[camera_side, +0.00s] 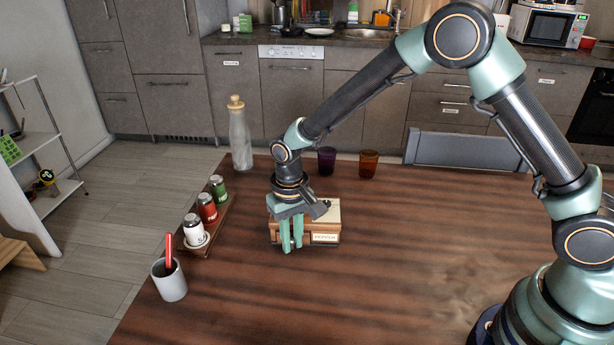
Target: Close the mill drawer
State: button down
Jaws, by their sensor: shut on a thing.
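The mill (324,226) is a small wooden box with a pale top, standing on the table near its middle. A light label with dark lettering is on its front face. My gripper (291,246) points down at the left part of the mill's front, its green fingers close together and shut on a part of the mill at the drawer. The fingers and wrist hide the gripped part and the left of the mill. I cannot tell how far the drawer stands out.
A wooden rack (211,228) with several spice jars is to the left, near a grey mug (169,280) holding a red stick. The table's right front is clear.

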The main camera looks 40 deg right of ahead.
jog(key=shift+w+d, duration=0.1)
jog(key=shift+w, duration=0.05)
jog(key=c, duration=1.1)
grip_release()
jog(key=shift+r, duration=0.1)
notch_tip(320, 180, up, 12)
